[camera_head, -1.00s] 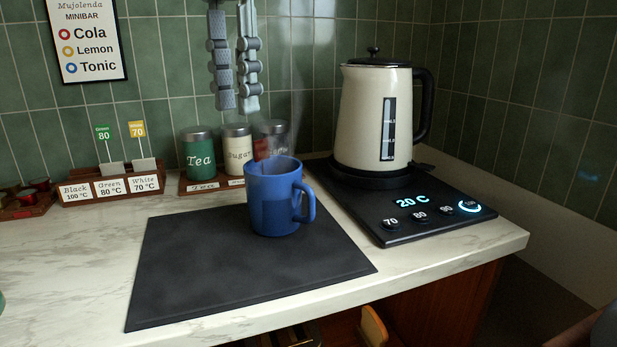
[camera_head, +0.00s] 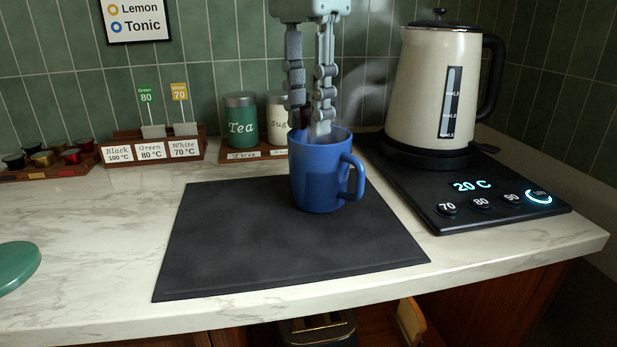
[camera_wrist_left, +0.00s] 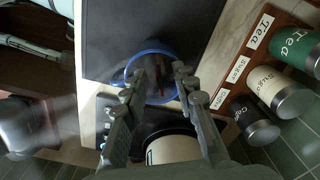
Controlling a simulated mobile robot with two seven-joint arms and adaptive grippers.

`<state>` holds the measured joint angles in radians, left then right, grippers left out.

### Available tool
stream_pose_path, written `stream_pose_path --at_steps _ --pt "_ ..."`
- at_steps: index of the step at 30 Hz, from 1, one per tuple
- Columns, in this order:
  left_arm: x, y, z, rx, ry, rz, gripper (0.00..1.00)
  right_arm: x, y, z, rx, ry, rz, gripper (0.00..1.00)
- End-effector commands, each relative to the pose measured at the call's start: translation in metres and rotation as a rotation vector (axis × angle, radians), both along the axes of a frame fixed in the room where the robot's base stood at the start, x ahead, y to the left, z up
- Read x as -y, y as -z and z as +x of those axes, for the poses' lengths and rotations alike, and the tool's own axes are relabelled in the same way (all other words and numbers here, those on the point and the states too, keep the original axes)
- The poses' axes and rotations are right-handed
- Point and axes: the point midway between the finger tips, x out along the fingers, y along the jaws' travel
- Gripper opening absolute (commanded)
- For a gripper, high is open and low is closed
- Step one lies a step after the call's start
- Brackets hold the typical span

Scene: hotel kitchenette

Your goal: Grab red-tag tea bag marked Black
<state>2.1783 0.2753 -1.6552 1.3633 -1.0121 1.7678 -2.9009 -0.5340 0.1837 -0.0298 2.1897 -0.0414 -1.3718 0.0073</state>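My left gripper (camera_head: 308,110) points down over the mouth of the blue mug (camera_head: 318,178), its two fingers apart. In the left wrist view, the fingers (camera_wrist_left: 160,70) are spread over the mug's rim (camera_wrist_left: 130,66). A small dark red piece (camera_head: 304,116) shows between the fingers at the mug's mouth, probably the red tag; its lettering is unreadable and the bag is hidden. The tag rack (camera_head: 155,162) has slots labelled Black, Green and White. My right gripper is out of view.
The mug stands on a black mat (camera_head: 285,250). A cream kettle (camera_head: 425,95) stands on its black base (camera_head: 440,215) to the right. Tea (camera_head: 241,125) and sugar (camera_head: 277,125) canisters stand behind. The counter left of the mat is mostly clear.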

Motion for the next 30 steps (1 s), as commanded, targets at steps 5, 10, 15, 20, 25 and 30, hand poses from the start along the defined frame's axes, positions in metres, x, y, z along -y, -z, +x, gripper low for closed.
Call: stream_pose_path --at_steps 5,10,15,20,25,30 --pt "0.0 0.0 0.0 0.001 0.0 -0.001 0.28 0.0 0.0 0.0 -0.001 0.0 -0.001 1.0" --pt "0.0 0.0 0.0 0.001 0.0 -0.001 0.08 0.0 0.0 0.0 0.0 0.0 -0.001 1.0" --pt "0.0 0.0 0.0 0.001 0.0 -0.001 0.0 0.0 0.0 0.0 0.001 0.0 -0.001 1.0" --pt "0.0 0.0 0.0 0.0 0.0 0.0 0.0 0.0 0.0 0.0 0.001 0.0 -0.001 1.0" --pt "0.001 -0.005 0.0 0.001 0.0 -0.001 0.0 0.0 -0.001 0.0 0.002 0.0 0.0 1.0" --pt "0.001 -0.033 0.0 0.001 0.0 -0.003 0.0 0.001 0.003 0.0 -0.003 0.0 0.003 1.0"
